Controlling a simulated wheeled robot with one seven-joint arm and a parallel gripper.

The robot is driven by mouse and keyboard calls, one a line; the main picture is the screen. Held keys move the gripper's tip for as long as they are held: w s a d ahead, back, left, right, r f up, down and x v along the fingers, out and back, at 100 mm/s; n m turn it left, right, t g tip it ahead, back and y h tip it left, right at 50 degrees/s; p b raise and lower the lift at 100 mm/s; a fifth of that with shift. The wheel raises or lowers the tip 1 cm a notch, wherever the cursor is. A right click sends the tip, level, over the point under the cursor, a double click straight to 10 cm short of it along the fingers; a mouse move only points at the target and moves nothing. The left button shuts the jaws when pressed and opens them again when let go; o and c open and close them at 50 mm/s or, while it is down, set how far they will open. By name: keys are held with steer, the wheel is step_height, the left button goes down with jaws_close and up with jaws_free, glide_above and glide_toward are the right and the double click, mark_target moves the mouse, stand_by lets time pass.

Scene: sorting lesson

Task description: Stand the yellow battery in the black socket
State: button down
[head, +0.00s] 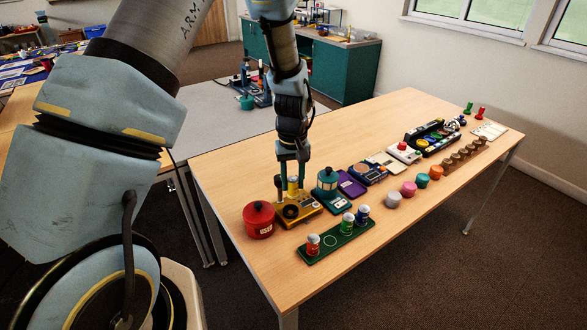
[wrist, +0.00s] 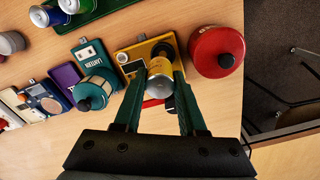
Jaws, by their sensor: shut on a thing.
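The yellow battery (head: 292,186) is upright between the fingers of my gripper (head: 291,178). In the wrist view the battery (wrist: 160,69) shows its grey end toward the camera, with a finger on each side of it. My gripper (wrist: 161,100) is shut on it. The yellow device (head: 308,212) lies below on the table. Its round black socket (head: 291,211) is under the battery in the head view, and a dark rim (wrist: 164,46) shows just past the battery in the wrist view. I cannot tell whether the battery's lower end is inside the socket.
A red pot (head: 259,222) stands close left of the device, and a teal lantern (head: 327,184) close right. In front, a green tray (head: 345,238) holds a red, a green and a blue battery and has one empty ring. More items line the table to the right.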

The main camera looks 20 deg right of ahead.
mark_target(291, 196)
steer(key=shift+w+a, duration=0.15)
steer(key=shift+w+a+f+b, duration=0.1)
steer(key=shift+f+b, duration=0.3)
steer(key=shift+f, duration=0.1)
steer(key=shift+f+b, duration=1.7)
steer(key=shift+f, duration=0.75)
steer(key=shift+f+b, duration=0.3)
steer(key=shift+f, duration=0.3)
steer(key=c, duration=0.8)
jaws_free()
steer(key=shift+o, duration=0.2)
steer(key=shift+r, duration=0.1)
steer(key=shift+r+p, duration=3.85)
steer(key=shift+r, duration=1.6)
